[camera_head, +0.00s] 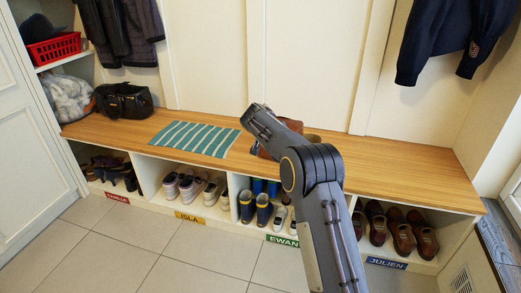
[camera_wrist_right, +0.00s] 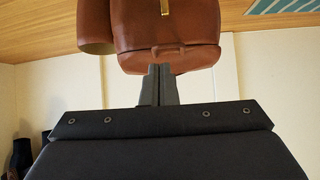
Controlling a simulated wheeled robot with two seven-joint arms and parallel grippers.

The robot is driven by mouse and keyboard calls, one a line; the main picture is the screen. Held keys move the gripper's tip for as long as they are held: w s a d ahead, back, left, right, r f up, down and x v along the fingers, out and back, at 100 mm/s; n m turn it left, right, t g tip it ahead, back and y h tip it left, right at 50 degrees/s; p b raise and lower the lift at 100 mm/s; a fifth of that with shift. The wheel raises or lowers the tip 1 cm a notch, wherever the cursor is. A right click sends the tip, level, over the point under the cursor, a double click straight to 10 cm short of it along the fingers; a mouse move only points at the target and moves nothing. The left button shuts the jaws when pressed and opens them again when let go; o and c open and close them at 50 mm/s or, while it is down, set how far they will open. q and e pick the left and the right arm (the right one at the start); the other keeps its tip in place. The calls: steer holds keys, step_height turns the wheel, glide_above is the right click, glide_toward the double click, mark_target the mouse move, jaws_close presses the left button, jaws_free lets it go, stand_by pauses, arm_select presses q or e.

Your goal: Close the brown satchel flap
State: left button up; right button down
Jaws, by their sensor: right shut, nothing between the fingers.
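The brown satchel (camera_head: 264,153) rests on the wooden bench, mostly hidden behind my right arm in the head view. In the right wrist view the satchel (camera_wrist_right: 190,25) fills the upper middle, with a brass clasp piece (camera_wrist_right: 165,7) at the top edge and a small handle (camera_wrist_right: 168,50) low on it. My right gripper (camera_wrist_right: 158,70) is shut and empty, its fingertips at the satchel's lower edge in that view. I cannot tell whether they touch it. How far the flap stands open is not clear. My left gripper is not in view.
On the wooden bench (camera_head: 400,175) lie a teal striped mat (camera_head: 195,138) and a black handbag (camera_head: 124,101). A rounded brown item (camera_wrist_right: 95,28) stands beside the satchel. Shoes fill the cubbies below; a dark jacket (camera_head: 452,40) hangs at upper right. The bench's right part is clear.

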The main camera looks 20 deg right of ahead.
steer(key=s+a+f+b, duration=0.1)
steer(key=s+a+f, duration=0.3)
steer(key=s+a, duration=0.2)
steer(key=shift+f, duration=0.25)
steer(key=s+r+n+g+y, duration=0.1)
steer(key=s+r+y, duration=0.15)
steer(key=s, duration=0.85)
steer(key=s+r+g+y, duration=0.1)
steer(key=s+y, duration=0.2)
steer(key=s, duration=0.7)
steer(key=s+a+n+y, duration=0.3)
steer(key=s+a, duration=0.3)
steer(key=s, duration=0.6)
steer(key=s+a+n+y, duration=0.3)
steer(key=s+a, duration=0.3)
steer(key=s, duration=0.6)
step_height(320, 180, up, 36)
steer(key=p, duration=3.7)
steer(key=shift+s+a+n, duration=0.2)
steer(key=shift+a+n, duration=0.1)
steer(key=shift+a, duration=0.1)
steer(key=shift+f, duration=0.1)
